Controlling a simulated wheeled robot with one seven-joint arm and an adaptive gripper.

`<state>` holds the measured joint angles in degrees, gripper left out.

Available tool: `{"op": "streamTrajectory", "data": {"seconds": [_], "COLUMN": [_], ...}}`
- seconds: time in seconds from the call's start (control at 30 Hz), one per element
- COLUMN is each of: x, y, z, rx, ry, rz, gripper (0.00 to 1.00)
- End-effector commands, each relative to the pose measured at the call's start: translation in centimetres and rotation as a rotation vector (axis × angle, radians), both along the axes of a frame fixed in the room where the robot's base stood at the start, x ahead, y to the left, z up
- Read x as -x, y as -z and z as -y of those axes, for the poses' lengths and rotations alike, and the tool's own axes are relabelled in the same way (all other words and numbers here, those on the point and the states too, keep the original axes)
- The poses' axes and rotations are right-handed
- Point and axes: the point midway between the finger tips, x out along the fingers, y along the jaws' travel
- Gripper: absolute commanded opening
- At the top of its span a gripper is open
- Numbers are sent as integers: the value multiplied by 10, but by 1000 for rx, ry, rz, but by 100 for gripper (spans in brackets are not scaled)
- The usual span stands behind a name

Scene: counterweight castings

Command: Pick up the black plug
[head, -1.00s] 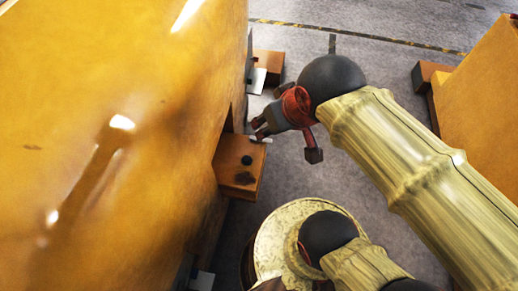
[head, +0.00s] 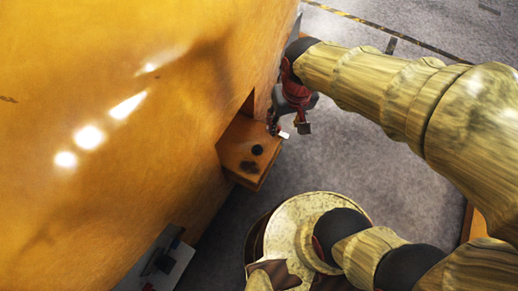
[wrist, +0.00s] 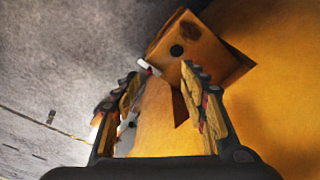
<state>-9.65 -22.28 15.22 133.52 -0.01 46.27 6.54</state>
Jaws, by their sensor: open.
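The black plug (head: 257,149) is a small dark round piece on top of an orange-brown ledge (head: 232,160) that juts from the big yellow casting. In the wrist view the plug (wrist: 177,51) shows as a black disc beyond the fingertips, nearer the right finger. My gripper (head: 286,130) is by the far right corner of the ledge, apart from the plug. In the wrist view my gripper (wrist: 160,76) has its fingers spread with nothing held between them.
A dark irregular patch or piece (head: 248,167) lies beside the plug. A small white piece (head: 284,135) is at the ledge's edge, close to my gripper. The large yellow casting (head: 130,80) walls off the left. Grey floor (head: 340,150) lies open right of the ledge.

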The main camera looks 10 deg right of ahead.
Motion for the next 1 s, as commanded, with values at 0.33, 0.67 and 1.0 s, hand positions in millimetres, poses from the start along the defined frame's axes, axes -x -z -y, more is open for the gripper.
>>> {"op": "streamTrajectory", "data": {"seconds": [0.33, 0.67, 1.0], "x": [-33, -67, -69], "y": [168, 225, 254], "z": [-50, -71, -69], "rx": [34, -6, -8], "ry": [184, 451, 456], "rz": [-187, -130, -128], "gripper": [43, 43, 43]}}
